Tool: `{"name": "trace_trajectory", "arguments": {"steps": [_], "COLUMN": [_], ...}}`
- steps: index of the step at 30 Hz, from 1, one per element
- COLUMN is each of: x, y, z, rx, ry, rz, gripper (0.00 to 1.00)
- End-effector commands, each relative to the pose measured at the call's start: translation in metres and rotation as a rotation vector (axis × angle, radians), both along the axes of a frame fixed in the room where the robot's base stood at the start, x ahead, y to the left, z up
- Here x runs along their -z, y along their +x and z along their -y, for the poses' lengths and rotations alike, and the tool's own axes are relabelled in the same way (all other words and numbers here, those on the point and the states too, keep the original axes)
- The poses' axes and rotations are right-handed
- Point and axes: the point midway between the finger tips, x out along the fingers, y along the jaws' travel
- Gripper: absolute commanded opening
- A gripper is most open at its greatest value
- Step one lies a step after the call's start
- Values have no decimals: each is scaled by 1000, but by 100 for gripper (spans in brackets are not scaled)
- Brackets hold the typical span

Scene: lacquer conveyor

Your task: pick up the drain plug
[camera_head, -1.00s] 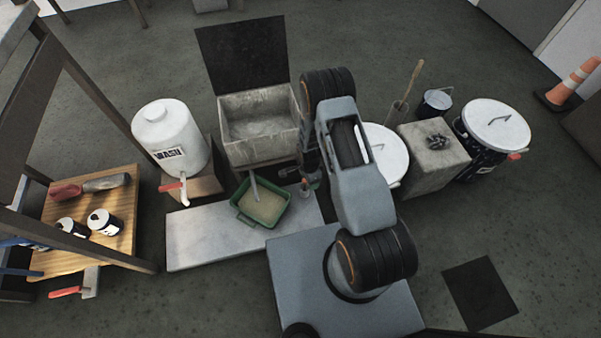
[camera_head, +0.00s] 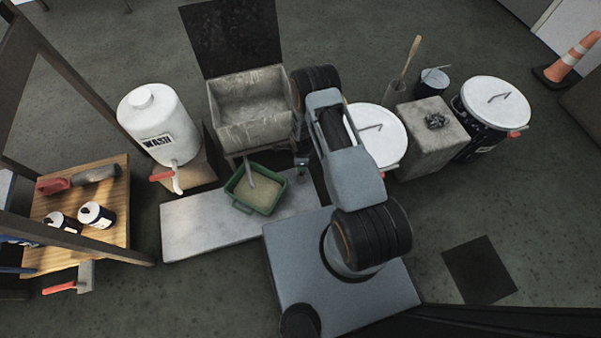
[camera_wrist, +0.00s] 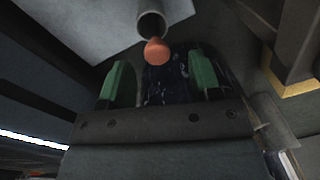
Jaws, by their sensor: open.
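The drain plug (camera_wrist: 157,51) is a rounded orange-red stopper at the mouth of a short grey pipe (camera_wrist: 151,22) in the wrist view. My gripper (camera_wrist: 158,62) has two green-padded fingers standing apart, one on each side of the plug. The plug lies near the fingertips, in the gap between them, and neither finger visibly touches it. In the head view the plug cannot be made out, and my arm hides most of the gripper beside the stone basin (camera_head: 249,134).
A green tray of sandy material (camera_head: 235,199) sits on a pale slab (camera_head: 190,228) in front of the basin. A white WASH tank (camera_head: 150,115) stands left of it. A lidded white-topped drum (camera_head: 390,128) and a concrete block (camera_head: 418,155) stand right of my arm.

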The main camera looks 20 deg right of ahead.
Motion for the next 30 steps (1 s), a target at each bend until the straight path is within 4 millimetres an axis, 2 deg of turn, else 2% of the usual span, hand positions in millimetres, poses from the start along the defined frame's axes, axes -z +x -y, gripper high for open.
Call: {"name": "trace_trajectory", "arguments": {"steps": [7, 16, 24, 30], "x": [13, 52, 54, 54], "y": [0, 0, 1, 1], "z": [0, 0, 0, 0], "rx": [-1, -1, -2, -2], "ry": [0, 1, 1, 1], "rz": [-1, -1, 0, -1], "gripper": [58, 58, 58, 39]}}
